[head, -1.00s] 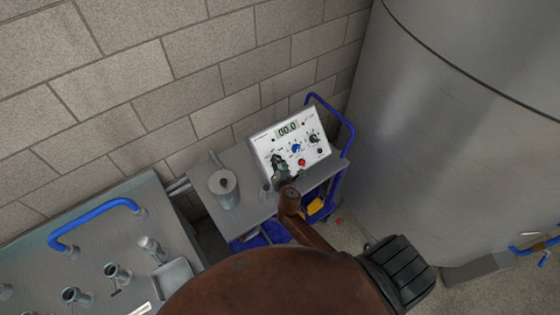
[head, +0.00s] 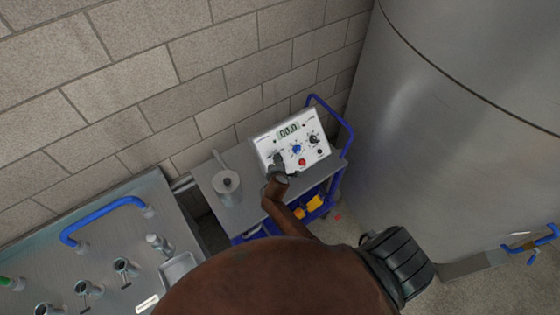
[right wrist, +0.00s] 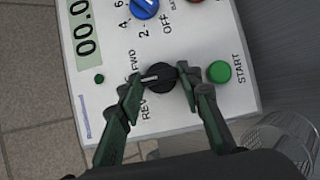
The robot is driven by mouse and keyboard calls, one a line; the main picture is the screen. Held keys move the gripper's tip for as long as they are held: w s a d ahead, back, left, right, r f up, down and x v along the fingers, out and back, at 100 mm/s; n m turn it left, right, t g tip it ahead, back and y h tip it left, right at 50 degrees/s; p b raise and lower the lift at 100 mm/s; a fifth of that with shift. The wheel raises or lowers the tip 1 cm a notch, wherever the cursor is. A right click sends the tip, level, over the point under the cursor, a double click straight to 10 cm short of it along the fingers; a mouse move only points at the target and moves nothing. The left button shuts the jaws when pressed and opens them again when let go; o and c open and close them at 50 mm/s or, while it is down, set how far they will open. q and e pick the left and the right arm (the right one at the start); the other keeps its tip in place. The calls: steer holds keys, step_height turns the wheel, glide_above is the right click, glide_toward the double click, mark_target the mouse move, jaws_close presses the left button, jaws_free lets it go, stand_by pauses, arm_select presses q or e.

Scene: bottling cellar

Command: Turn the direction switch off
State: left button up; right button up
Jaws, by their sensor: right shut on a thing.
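A white control box (head: 312,148) with a small display stands on the grey cart by the wall. The direction switch (right wrist: 159,76) is a black knob with a pale pointer line, low on its panel in the right wrist view. The pointer is turned left, between the FWD and REV labels; the label there is mostly hidden by a finger. My right gripper (right wrist: 166,88) is shut on the knob, one finger on each side. In the head view my right gripper (head: 277,162) covers the switch. My left gripper is not in view.
A green START button (right wrist: 219,71) sits just right of the fingers. A blue knob (right wrist: 145,8) and a red button (head: 302,162) are nearby. A big steel tank (head: 455,120) rises at right.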

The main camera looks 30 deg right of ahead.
stand_by(0.3)
steer(key=o, duration=1.2)
steer(key=shift+c, duration=0.2)
steer(key=v, duration=1.2)
